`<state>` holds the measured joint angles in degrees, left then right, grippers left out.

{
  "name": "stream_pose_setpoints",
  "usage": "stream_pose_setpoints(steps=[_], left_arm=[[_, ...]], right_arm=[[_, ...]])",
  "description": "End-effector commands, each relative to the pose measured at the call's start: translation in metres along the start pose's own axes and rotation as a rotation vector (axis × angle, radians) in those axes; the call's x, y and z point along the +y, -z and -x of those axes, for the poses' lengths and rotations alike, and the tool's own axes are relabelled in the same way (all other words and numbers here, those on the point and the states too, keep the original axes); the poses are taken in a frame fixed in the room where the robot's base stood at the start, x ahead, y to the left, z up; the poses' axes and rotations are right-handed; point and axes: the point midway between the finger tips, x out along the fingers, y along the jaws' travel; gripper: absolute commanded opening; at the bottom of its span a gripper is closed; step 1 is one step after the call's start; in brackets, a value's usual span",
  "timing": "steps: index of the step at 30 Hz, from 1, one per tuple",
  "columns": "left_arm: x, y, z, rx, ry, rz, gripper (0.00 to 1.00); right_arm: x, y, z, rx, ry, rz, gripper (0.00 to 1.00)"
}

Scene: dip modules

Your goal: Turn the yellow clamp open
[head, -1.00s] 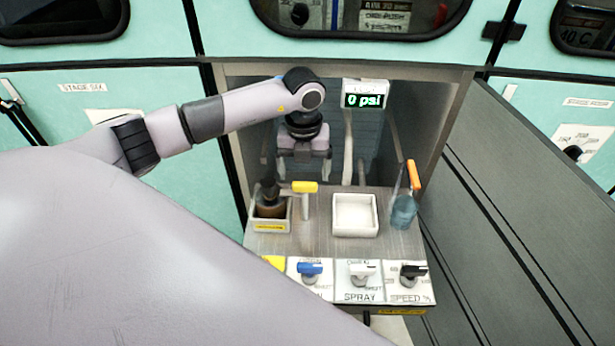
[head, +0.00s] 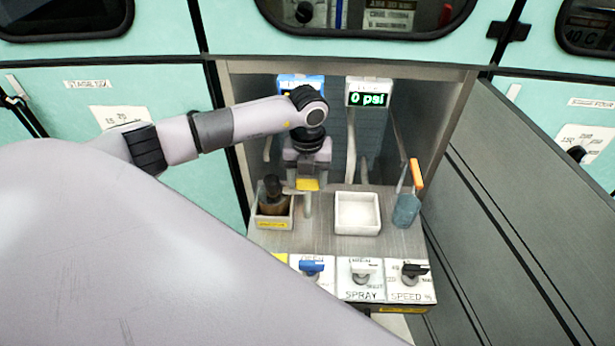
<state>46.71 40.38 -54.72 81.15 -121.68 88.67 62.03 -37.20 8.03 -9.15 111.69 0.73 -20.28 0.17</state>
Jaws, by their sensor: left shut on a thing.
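The yellow clamp (head: 308,184) is a short yellow handle on a pale upright post, standing between the brown bottle's holder and the white tray. My left gripper (head: 307,180) is over it from above, its fingers on either side of the handle and shut on it. Part of the handle is hidden by the fingers. The post shows just below the gripper. My right gripper is not in view.
A brown bottle (head: 272,197) stands in a small holder (head: 275,222) at the left. A white tray (head: 358,227), a blue container (head: 406,211) with an orange-handled tool (head: 416,175), and a row of labelled knobs (head: 362,268) are nearby. A grey panel (head: 515,205) bounds the right.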

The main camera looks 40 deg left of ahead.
Motion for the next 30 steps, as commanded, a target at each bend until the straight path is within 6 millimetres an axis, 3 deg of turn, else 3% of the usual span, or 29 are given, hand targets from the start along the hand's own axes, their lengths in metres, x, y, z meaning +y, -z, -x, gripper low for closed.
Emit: stream_pose_setpoints(steps=[11,30], left_arm=[[0.0,-0.001,-0.001,-0.002,0.0,-0.177,0.29],[0.0,-0.001,-0.001,-0.003,0.001,-0.775,0.29]], right_arm=[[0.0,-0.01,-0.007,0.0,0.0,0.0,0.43],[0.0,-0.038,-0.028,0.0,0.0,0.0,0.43]])
